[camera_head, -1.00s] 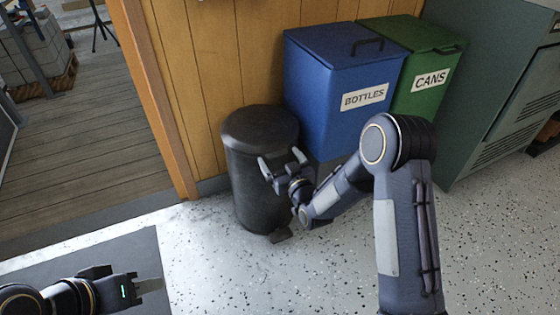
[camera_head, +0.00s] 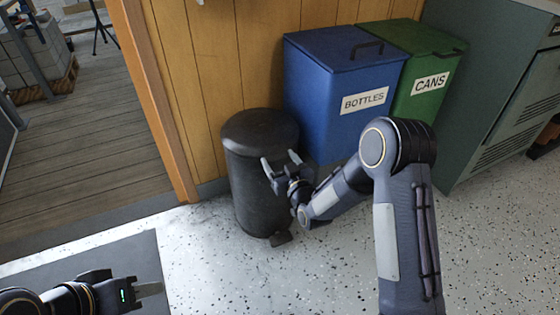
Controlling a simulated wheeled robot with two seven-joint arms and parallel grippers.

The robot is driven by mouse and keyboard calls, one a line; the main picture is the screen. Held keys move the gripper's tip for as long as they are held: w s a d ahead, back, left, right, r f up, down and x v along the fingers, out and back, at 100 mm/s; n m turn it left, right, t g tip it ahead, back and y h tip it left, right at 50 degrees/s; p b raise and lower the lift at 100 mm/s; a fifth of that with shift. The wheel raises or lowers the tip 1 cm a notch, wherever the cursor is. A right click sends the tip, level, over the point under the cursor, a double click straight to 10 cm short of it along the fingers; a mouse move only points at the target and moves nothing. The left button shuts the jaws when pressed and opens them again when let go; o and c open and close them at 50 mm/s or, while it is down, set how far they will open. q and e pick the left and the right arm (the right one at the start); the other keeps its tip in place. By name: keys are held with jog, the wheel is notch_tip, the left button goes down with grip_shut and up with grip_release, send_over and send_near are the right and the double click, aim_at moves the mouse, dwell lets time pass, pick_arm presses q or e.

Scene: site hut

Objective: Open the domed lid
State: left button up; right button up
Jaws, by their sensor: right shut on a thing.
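The domed lid (camera_head: 258,128) is dark and sits on top of a black round bin (camera_head: 255,195) against the wooden wall. The lid looks down on the bin. My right gripper (camera_head: 280,160) is at the front right of the lid's rim, its two pale fingers a little apart and shut on the lid's edge. The exact contact is too small to make out. A small dark pedal (camera_head: 281,239) sticks out at the bin's foot. My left gripper (camera_head: 148,289) is low at the left, away from the bin; its finger gap does not show clearly.
A blue BOTTLES box (camera_head: 325,90) stands close behind the bin at the right, with a green CANS box (camera_head: 428,88) beside it. A teal cabinet (camera_head: 500,90) is at far right. A doorway post (camera_head: 160,110) is left of the bin. Speckled floor (camera_head: 220,280) in front is clear.

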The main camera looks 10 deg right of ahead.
jog(key=r+g+p, duration=0.1)
jog(key=r+p, duration=0.2)
jog(key=w+r+g+p, duration=0.1)
jog(key=r+p, duration=0.2)
jog(key=p, duration=0.1)
jog(key=r+g+h+p, duration=0.1)
jog(key=r+p, duration=0.2)
jog(key=shift+w+a+r, duration=0.15)
jog(key=shift+a+r, duration=0.05)
jog(key=shift+r, duration=0.1)
jog(key=r+g+p, duration=0.1)
jog(key=p, duration=0.1)
jog(key=w+r+p, duration=0.1)
jog(key=r+p, duration=0.1)
jog(key=w+a+r+g+p, duration=0.1)
jog(key=r+p, duration=0.1)
jog(key=shift+w+g+h, duration=0.2)
jog(key=shift+g+h, duration=0.1)
jog(key=shift+h, duration=0.1)
jog(key=shift+w+a+r+p, duration=0.15)
jog(key=shift+w+r+p, duration=0.3)
jog(key=shift+w+r, duration=0.55)
jog(key=shift+s+r, duration=0.1)
jog(key=shift+s, duration=0.05)
